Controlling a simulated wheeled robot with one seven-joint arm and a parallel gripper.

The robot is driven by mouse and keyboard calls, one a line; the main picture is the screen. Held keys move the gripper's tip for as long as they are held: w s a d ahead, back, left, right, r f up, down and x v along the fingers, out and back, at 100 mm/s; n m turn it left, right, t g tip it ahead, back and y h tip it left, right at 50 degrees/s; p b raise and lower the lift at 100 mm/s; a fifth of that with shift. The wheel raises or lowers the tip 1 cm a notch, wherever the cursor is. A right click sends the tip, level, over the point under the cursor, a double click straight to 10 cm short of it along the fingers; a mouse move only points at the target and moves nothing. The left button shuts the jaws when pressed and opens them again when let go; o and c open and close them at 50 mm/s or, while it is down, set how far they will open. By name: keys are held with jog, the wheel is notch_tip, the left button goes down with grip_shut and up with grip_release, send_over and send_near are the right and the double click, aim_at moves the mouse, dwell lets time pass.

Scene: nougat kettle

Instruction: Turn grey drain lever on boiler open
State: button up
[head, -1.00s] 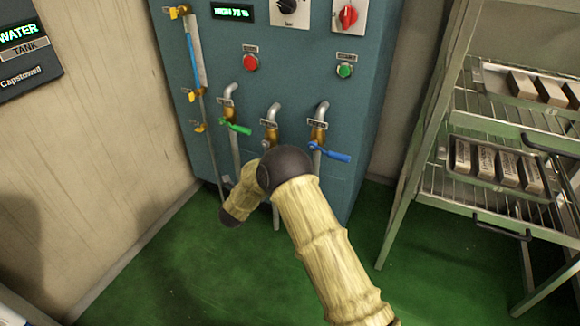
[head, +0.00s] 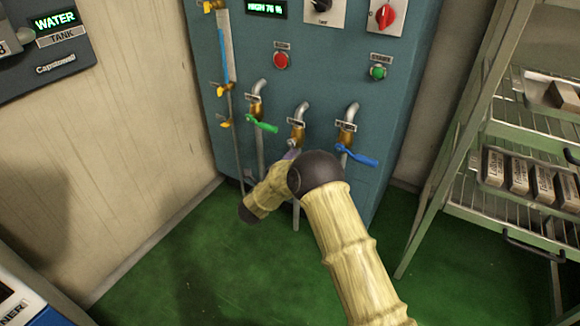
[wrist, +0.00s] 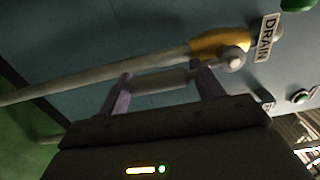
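The boiler (head: 300,75) is a teal cabinet with three brass valves on its front. The middle valve is the drain valve (head: 298,128); in the wrist view its brass body (wrist: 218,45) sits beside a DRAIN label (wrist: 267,38). The grey drain lever (wrist: 160,81) runs back from its pivot, roughly along the pipe. My gripper (wrist: 163,88) has its two purple fingers apart, close to the lever, with the lever's length showing between them. I cannot tell whether they touch it. In the head view my arm hides the lever and most of the gripper.
A green lever (head: 262,125) is left of the drain valve and a blue lever (head: 357,155) right of it, both close to my arm. A metal rack (head: 470,170) with boxes stands at right. A wall is at left. The green floor (head: 235,270) is clear in front.

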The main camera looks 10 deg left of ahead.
dwell(0.3)
jog(key=p+v, duration=0.7)
jog(key=v, duration=1)
jog(key=shift+s, duration=0.2)
